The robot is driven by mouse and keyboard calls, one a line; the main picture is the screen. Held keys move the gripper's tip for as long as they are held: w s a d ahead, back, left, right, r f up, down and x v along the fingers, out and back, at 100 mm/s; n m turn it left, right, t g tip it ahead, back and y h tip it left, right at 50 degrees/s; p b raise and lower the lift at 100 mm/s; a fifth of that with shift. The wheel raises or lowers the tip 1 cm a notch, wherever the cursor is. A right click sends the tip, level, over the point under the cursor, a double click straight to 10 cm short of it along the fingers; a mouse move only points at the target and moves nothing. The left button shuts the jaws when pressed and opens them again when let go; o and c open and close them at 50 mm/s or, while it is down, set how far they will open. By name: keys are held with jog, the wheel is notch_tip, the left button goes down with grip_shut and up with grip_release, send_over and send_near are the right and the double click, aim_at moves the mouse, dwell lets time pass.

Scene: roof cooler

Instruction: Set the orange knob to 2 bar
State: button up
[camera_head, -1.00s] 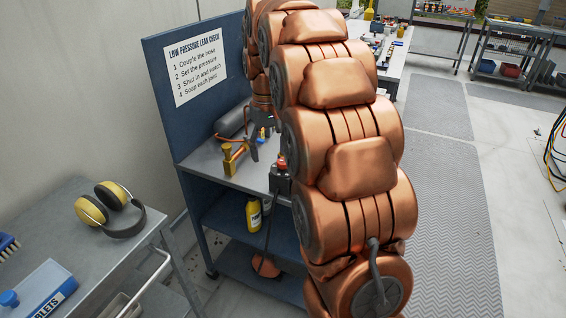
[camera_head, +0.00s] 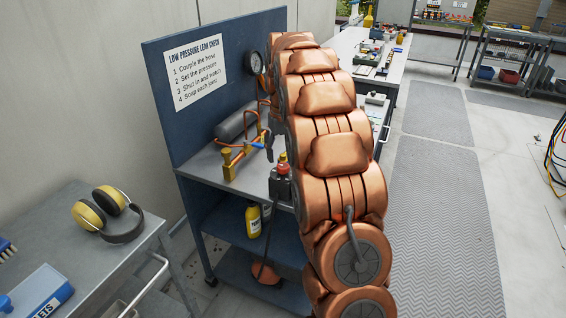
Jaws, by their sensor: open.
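A dark regulator-like unit (camera_head: 280,188) stands at the front edge of the bench, with a red-orange knob (camera_head: 282,169) on its top. Its setting cannot be read. A round pressure gauge (camera_head: 257,63) is on the blue back panel; its needle is too small to read. My arm covers the right side of the bench. Only a dark finger of my gripper (camera_head: 269,147) shows, just left of the arm, above the bench and behind the knob. It appears apart from the knob; the rest of the gripper is hidden. Nothing is seen held.
A yellow valve fitting (camera_head: 230,163), orange pipe and grey cylinder (camera_head: 237,123) lie left of the knob on the bench (camera_head: 205,162). A grey cart (camera_head: 130,255) with earmuffs (camera_head: 113,212) is at left.

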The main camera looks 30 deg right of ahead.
aim_at(283, 166)
jog(key=shift+f, duration=1.95)
jog(key=shift+c, duration=0.3)
jog(key=c, duration=1.1)
jog(key=shift+m, duration=0.4)
jog(key=m+b, duration=0.1)
jog(key=m, duration=0.2)
jog(key=shift+m, duration=0.4)
jog(key=m, duration=0.4)
jog(key=shift+m+b, duration=0.3)
jog(key=shift+b, duration=0.05)
jog(key=m, duration=0.4)
jog(key=shift+b, duration=0.3)
jog(key=shift+m, duration=2.1)
